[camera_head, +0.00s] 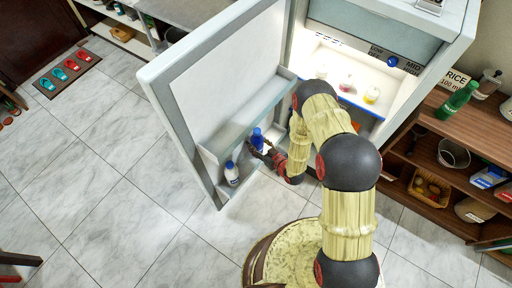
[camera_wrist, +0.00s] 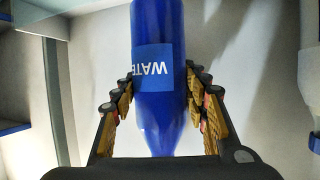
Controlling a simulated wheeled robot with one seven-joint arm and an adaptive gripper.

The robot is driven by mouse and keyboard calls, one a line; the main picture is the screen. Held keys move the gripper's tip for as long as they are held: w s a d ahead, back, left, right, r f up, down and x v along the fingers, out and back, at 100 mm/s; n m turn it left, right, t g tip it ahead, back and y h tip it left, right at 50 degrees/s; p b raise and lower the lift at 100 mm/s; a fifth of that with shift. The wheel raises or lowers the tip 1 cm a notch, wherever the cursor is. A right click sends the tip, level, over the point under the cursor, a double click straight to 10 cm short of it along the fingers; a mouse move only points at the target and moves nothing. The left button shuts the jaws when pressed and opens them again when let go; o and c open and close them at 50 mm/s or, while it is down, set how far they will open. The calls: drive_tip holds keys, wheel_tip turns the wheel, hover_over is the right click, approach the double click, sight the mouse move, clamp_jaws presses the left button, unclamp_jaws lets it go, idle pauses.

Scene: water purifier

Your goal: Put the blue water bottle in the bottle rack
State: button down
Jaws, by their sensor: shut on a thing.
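The blue water bottle (camera_head: 257,138) is between the fingers of my gripper (camera_head: 262,152), beside the inner side of the open fridge door. In the wrist view the bottle (camera_wrist: 158,110) is large and blue with an upside-down "WATER" label, partly cut off. My gripper (camera_wrist: 160,98) is shut on it, one finger on each side. The bottle rack (camera_head: 225,138) appears to be the pale shelf along the inside of the door. The held bottle is close to it; I cannot tell whether its base rests on the rack.
A white bottle with a blue cap (camera_head: 232,174) stands at the rack's near end. The open fridge door (camera_head: 225,60) is left of my arm. The lit fridge interior (camera_head: 335,65) holds small items. A wooden shelf (camera_head: 440,150) with a green bottle (camera_head: 457,100) stands at right.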

sight(256, 146)
drive_tip(key=shift+w+a+f, duration=0.15)
drive_tip(key=shift+w+f, duration=0.05)
drive_tip(key=shift+f, duration=0.05)
wheel_tip(256, 146, down, 4)
drive_tip(key=shift+w+a+r+b, duration=0.15)
drive_tip(key=shift+r+b, duration=0.1)
drive_tip(key=shift+b, duration=0.5)
drive_tip(key=shift+r, duration=0.1)
drive_tip(key=c, duration=1)
unclamp_jaws()
